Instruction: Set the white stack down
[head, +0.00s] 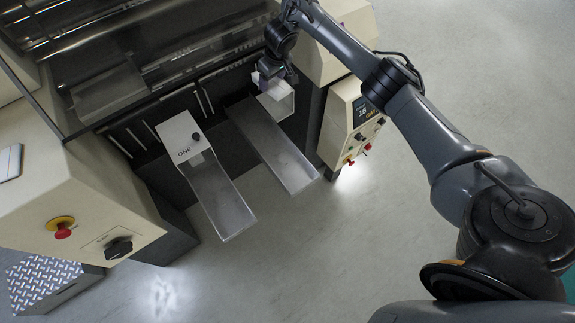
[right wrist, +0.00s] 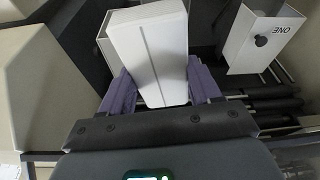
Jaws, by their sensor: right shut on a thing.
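The white stack (right wrist: 150,52) is a pale block with a thin line down its face. In the right wrist view it stands between the two purple fingers of my right gripper (right wrist: 160,90), which is shut on it. In the head view my right gripper (head: 268,75) is at the top of the right-hand metal chute, over a white box-like housing (head: 280,102). The gripper and housing largely hide the stack there. I cannot tell whether the stack touches a surface below. My left gripper is not in view.
A white housing marked ONE (head: 181,135) with a dark knob tops the left metal chute (head: 218,198). A control panel (head: 352,125) stands close on the right. The wrapper's rails and clear cover lie behind. The floor in front is open.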

